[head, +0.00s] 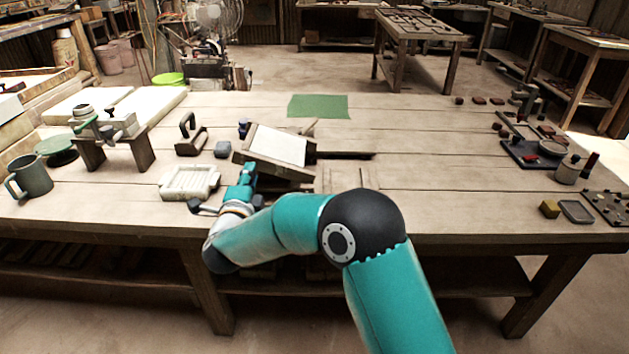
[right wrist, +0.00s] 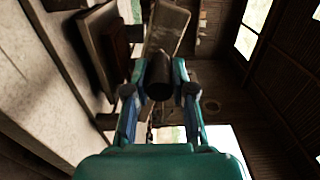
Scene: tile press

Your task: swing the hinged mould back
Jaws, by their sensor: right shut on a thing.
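The hinged mould (head: 302,175) is a brown wooden frame near the middle of the bench, tilted, with a pale flat panel (head: 280,146) on its upper side. My right gripper (head: 246,174) is at the mould's front left corner. In the right wrist view my right gripper (right wrist: 160,72) is shut on a dark round handle (right wrist: 158,82), with a flat pale-brown piece (right wrist: 167,30) just beyond it. In the head view the gripper hides the handle. My left gripper is not in view.
A white ribbed tray (head: 188,182) lies just left of my gripper. A green mat (head: 318,106) lies at the back. The bench right of the mould is mostly clear.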

